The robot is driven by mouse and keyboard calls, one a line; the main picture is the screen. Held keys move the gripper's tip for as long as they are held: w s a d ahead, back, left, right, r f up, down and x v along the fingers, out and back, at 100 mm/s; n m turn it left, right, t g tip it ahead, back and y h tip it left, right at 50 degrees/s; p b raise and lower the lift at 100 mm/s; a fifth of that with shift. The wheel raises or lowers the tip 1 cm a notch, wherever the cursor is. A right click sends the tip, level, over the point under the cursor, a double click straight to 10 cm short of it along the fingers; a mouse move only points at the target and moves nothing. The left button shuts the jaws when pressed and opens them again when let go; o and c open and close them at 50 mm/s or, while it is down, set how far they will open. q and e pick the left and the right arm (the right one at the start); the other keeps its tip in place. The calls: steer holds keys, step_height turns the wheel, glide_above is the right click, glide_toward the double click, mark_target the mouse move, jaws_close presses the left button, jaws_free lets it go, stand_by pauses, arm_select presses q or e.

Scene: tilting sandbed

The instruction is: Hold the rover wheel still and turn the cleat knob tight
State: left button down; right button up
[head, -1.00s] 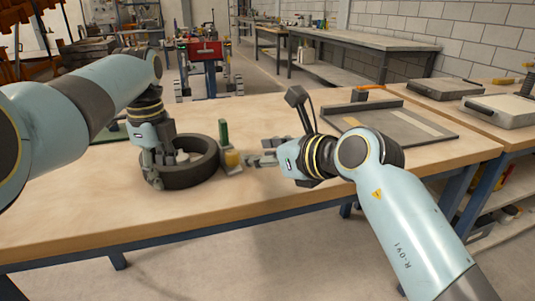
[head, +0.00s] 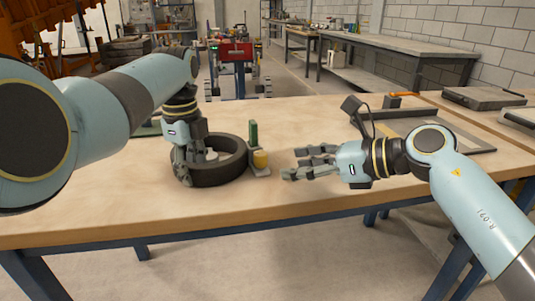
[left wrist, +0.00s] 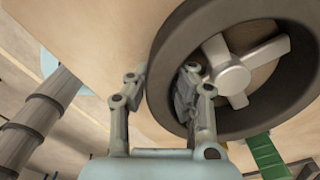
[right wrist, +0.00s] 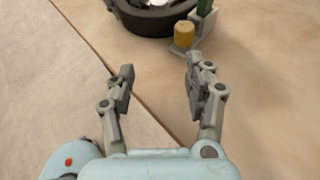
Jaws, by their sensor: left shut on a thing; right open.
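The rover wheel (head: 220,178) is a dark ring with a pale spoked hub (left wrist: 230,72), lying flat on the wooden table. My left gripper (head: 184,168) is shut on its left rim, one finger outside and one inside the ring, as the left wrist view shows. A short yellow cylinder (head: 260,159), apparently the cleat knob, stands on a grey bracket with a green upright (head: 253,134), close against the wheel's right side. My right gripper (head: 300,164) is open and empty, to the right of the yellow cylinder and apart from it. In the right wrist view the cylinder (right wrist: 184,34) is beyond the fingertips.
A grey tray-like panel (head: 470,140) lies at the table's right, with a dark camera-like block (head: 352,104) on a stalk by my right wrist. A flat grey case (head: 485,98) is farther back. The table front (head: 280,200) is clear.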

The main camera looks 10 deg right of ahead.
mark_target(263, 154)
steer(key=w+d+r, duration=0.1)
steer(key=w+d, duration=0.1)
steer(key=w, duration=0.1)
steer(key=shift+d+r, duration=0.3)
steer(key=shift+r, duration=0.1)
steer(key=x, duration=1.1)
steer(key=shift+d, duration=0.1)
jaws_close()
steer(key=shift+s+a+f+m+t+h, duration=0.1)
steer(key=shift+s+a+m+t+h, duration=0.1)
steer(key=shift+m+t+h, duration=1.1)
steer(key=shift+m+h, duration=0.2)
steer(key=shift+h, duration=0.1)
jaws_free()
